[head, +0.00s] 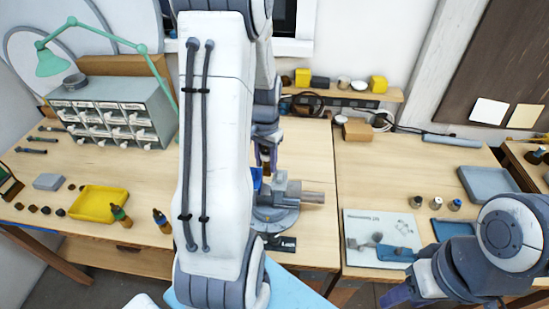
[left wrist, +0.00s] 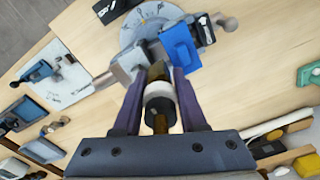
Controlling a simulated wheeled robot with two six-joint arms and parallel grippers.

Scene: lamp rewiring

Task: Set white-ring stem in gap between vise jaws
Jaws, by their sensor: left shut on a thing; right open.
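The white-ring stem (left wrist: 158,89) shows in the left wrist view as a dark and brass-brown rod with a white band. My left gripper (left wrist: 161,82) is shut on it, one purple finger on each side. The vise (left wrist: 128,62) lies just beyond the fingertips, with a grey jaw to the left and a blue piece (left wrist: 180,48) to the right. The stem's far end overlaps the vise area; I cannot tell whether it is in the gap. In the head view the vise (head: 284,194) is partly hidden by my left arm, and the stem is hidden. My right gripper (head: 396,296) is open at the lower right, partly cut off.
A white board (head: 362,228) with a blue tool lies right of the vise, with small cylinders beside it. A yellow tray (head: 98,202), bottles and a drawer cabinet (head: 118,112) stand on the left. The table behind the board is mostly clear.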

